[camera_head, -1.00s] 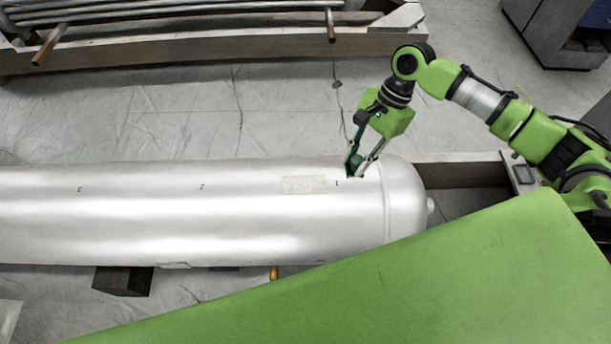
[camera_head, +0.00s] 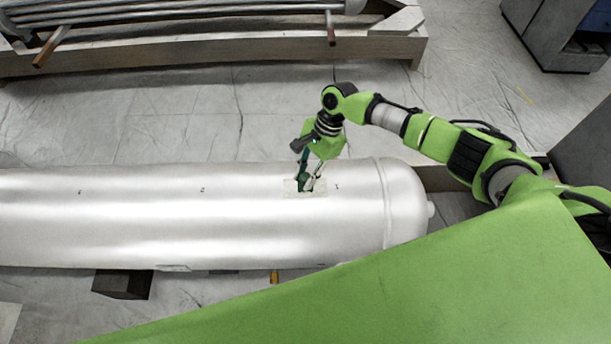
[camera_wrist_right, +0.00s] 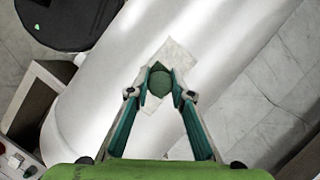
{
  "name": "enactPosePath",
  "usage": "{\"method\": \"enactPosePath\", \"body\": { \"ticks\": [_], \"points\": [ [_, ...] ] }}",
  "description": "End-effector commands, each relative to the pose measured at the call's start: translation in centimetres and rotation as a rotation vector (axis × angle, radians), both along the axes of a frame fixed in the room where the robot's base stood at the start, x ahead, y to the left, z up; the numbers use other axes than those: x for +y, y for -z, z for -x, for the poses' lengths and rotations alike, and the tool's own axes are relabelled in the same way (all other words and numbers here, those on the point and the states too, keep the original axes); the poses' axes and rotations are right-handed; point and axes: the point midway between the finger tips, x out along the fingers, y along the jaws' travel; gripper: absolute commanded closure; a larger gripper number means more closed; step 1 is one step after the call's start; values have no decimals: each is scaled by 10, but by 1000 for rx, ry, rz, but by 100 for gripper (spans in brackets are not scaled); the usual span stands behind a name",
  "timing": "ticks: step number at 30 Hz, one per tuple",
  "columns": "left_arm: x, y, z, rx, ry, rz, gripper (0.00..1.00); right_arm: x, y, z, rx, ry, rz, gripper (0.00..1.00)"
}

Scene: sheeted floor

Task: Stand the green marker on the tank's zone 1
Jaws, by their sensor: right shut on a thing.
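The silver tank (camera_head: 120,225) lies on its side across the head view. Small dark marks stand along its top, one at the left (camera_head: 80,191), one in the middle (camera_head: 202,190) and one at the right (camera_head: 337,188); they are too small to read surely. A pale patch (camera_head: 290,190) lies between the middle and right marks. My right gripper (camera_head: 306,187) is over this patch, shut on the green marker, whose round dark green top (camera_wrist_right: 160,84) shows between the fingertips in the right wrist view. I cannot tell whether the marker touches the tank. My left gripper is out of view.
A green surface (camera_head: 400,280) fills the lower right. A wooden beam frame with metal pipes (camera_head: 200,55) lies at the back. A grey cabinet (camera_head: 550,35) stands at top right. A dark block (camera_head: 122,284) sits by the tank's near side. Sheeted floor behind the tank is clear.

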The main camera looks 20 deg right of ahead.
Motion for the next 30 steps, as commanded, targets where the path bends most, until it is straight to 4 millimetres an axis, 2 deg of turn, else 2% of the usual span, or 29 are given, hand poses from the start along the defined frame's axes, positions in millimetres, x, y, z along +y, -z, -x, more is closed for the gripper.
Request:
{"method": "enactPosePath", "body": {
  "ticks": [12,13,15,25,30],
  "points": [
    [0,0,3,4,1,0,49,0,7,0,0,-1,0,100],
    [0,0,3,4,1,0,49,0,7,0,-1,-1,0,74],
    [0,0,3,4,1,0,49,0,7,0,-1,-1,0,63],
    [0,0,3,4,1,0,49,-1,5,0,-2,-1,0,63],
    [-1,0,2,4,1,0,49,-6,-10,-3,-4,1,-1,63]
  ]
}}
